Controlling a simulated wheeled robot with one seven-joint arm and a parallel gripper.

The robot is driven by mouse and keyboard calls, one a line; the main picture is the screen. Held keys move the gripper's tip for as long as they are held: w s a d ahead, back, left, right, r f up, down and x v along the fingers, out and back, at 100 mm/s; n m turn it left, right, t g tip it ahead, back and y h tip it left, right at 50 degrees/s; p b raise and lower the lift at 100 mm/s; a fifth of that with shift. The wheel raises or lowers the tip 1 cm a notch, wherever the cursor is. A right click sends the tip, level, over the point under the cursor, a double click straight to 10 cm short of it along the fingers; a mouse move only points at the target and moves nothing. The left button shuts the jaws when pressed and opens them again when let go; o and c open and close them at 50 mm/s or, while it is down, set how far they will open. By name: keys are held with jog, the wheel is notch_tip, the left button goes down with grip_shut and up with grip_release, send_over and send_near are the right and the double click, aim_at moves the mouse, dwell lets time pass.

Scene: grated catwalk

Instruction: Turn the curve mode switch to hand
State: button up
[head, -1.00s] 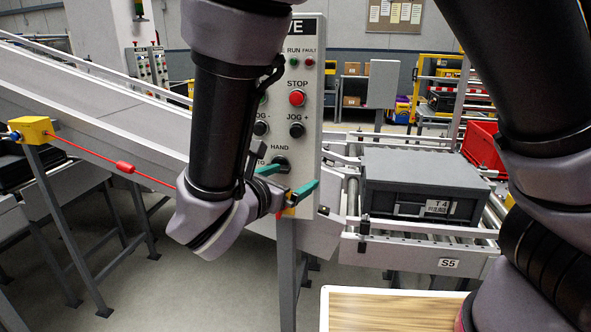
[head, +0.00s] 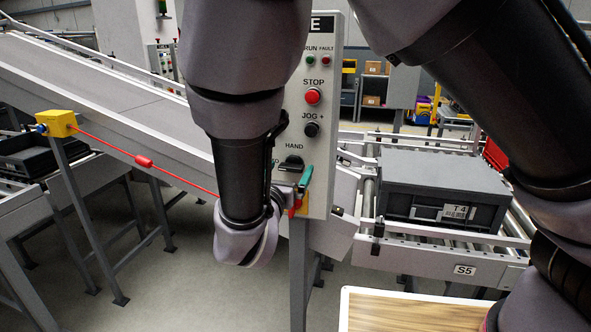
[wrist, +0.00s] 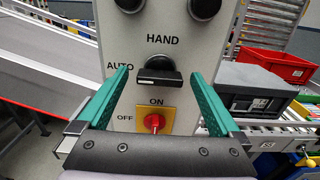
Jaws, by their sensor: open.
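The curve mode switch (wrist: 158,72) is a black knob on the grey control panel (head: 323,150). In the wrist view it lies between the labels HAND above and AUTO at its left, with its handle roughly level. The switch also shows in the head view (head: 291,163), partly behind my arm. My gripper (wrist: 160,78) has its two green fingers apart, one on each side of the knob, with no contact visible. In the head view only one green finger (head: 305,180) shows clearly; the rest is hidden by my arm.
A red and yellow ON/OFF switch (wrist: 154,122) sits just below the knob. A red STOP button (head: 313,96) and a black JOG + button (head: 311,129) are above. A dark grey tote (head: 443,190) stands on the roller conveyor at right. A red pull cord (head: 143,161) runs at left.

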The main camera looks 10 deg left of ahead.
jog(key=shift+w, duration=0.45)
jog(key=c, duration=1.3)
